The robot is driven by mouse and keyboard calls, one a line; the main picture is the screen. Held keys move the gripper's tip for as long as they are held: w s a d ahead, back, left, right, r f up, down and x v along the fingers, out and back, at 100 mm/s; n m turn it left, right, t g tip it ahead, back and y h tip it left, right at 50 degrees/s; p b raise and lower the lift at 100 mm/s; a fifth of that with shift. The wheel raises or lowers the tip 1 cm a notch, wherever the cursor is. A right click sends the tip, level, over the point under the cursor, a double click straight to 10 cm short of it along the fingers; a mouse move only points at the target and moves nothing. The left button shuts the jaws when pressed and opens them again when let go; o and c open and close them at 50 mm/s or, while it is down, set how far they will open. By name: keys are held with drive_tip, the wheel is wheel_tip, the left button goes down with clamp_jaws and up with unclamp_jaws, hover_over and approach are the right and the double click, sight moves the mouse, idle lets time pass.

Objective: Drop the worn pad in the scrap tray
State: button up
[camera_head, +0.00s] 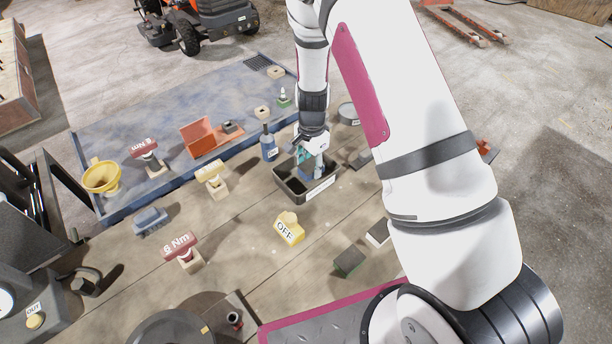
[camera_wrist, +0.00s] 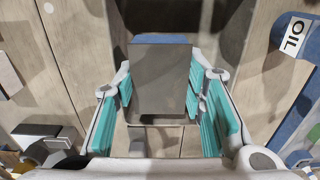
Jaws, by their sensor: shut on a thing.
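The worn pad appears in the wrist view as a flat dark grey block with a blue edge (camera_wrist: 160,80). My gripper (camera_wrist: 160,92) is shut on it, with a teal-lined finger on each side. In the head view my gripper (camera_head: 311,163) points down at the scrap tray (camera_head: 293,192), a dark open box with a white label on its front wall. The pad is mostly hidden there by the fingers and looks to be over or within the tray's opening; I cannot tell its exact height. The tray's dark interior shows behind the pad in the wrist view (camera_wrist: 228,38).
A blue oil bottle (camera_head: 268,147) stands close behind the tray at left, also at right in the wrist view (camera_wrist: 292,42). A yellow OFF block (camera_head: 289,229) sits in front. Dark blocks (camera_head: 349,261) lie to the front right. A yellow holder (camera_head: 212,177) is at left.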

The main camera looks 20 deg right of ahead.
drive_tip(key=o, duration=1.3)
drive_tip(key=shift+o, duration=0.2)
wheel_tip(320, 180, up, 12)
drive_tip(key=s+a+r+n+t+y, duration=0.1)
drive_tip(key=s+r+n, duration=0.25)
drive_tip(key=r, duration=0.55)
drive_tip(key=s+r+n+t, duration=0.15)
drive_tip(key=s+r, duration=0.35)
drive_tip(key=r, duration=0.5)
drive_tip(key=s+r+n+t, duration=0.1)
drive_tip(key=s+r+n, duration=0.2)
drive_tip(key=s, duration=0.3)
drive_tip(key=s+r+n+t, duration=0.1)
drive_tip(key=s+r+n, duration=0.1)
drive_tip(key=s, duration=0.3)
drive_tip(key=s+d+r+n+t+h, duration=0.1)
drive_tip(key=s+r+n, duration=0.2)
drive_tip(key=s, duration=0.3)
drive_tip(key=shift+s+r+n, duration=0.3)
drive_tip(key=shift+s, duration=0.05)
